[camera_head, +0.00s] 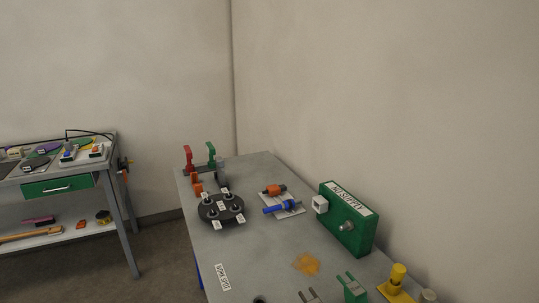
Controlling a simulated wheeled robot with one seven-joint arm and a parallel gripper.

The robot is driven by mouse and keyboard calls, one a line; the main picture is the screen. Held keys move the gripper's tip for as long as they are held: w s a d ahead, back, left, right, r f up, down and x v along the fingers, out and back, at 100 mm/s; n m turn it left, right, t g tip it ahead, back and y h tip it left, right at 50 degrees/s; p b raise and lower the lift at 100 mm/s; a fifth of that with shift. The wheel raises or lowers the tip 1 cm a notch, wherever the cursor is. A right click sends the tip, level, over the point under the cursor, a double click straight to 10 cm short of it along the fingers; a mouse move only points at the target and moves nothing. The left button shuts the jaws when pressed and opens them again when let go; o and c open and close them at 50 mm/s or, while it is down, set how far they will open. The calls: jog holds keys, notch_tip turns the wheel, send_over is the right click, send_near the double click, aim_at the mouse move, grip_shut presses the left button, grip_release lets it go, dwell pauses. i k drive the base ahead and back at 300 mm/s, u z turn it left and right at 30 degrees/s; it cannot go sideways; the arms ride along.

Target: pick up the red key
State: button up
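I cannot make out a red key for certain in the head view. An upright red piece (188,158) stands at the far left corner of the near table, beside a similar green piece (211,154). A small red item (97,151) lies on top of the left bench, too small to identify. A small orange-red item (81,225) sits on that bench's lower shelf. My gripper is not in view.
The grey table (255,258) holds a black round disc (221,217), a plate with orange and blue parts, a green box (345,222), and a yellow piece (396,279) near the front right. Open floor (158,260) separates it from the left bench (118,200).

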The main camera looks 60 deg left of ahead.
aim_at(190, 167)
jog(key=u, duration=2.7)
